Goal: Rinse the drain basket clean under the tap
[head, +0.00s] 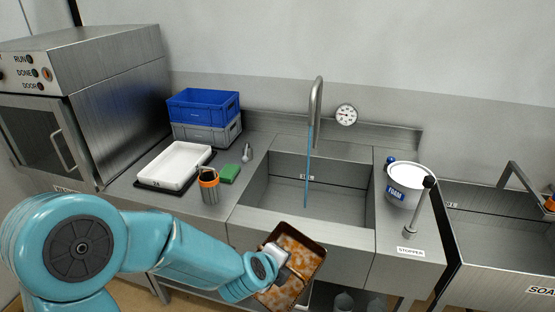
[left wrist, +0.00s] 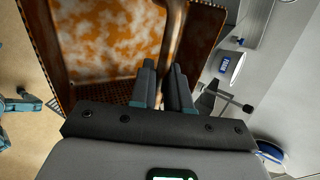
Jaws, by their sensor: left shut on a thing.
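The drain basket (head: 300,252) is a brown rectangular tray with orange and whitish soiling on its inside. It is tilted and held in front of the sink's front edge, outside the basin. My left gripper (head: 284,268) is shut on it. In the left wrist view the fingers (left wrist: 167,88) close on a brown wall or bar of the basket (left wrist: 110,35), and its soiled inside faces the camera. The tap (head: 317,100) arches over the sink (head: 275,213), and a thin blue stream of water (head: 308,165) runs from it into the basin. My right gripper is not in view.
Left of the sink are a white tray (head: 173,164), an orange-banded cup (head: 209,187), a green sponge (head: 230,173) and stacked crates (head: 203,107). On the right stand a white FOAM tub (head: 405,183) and the stopper's upright handle (head: 420,207). The basin interior looks clear.

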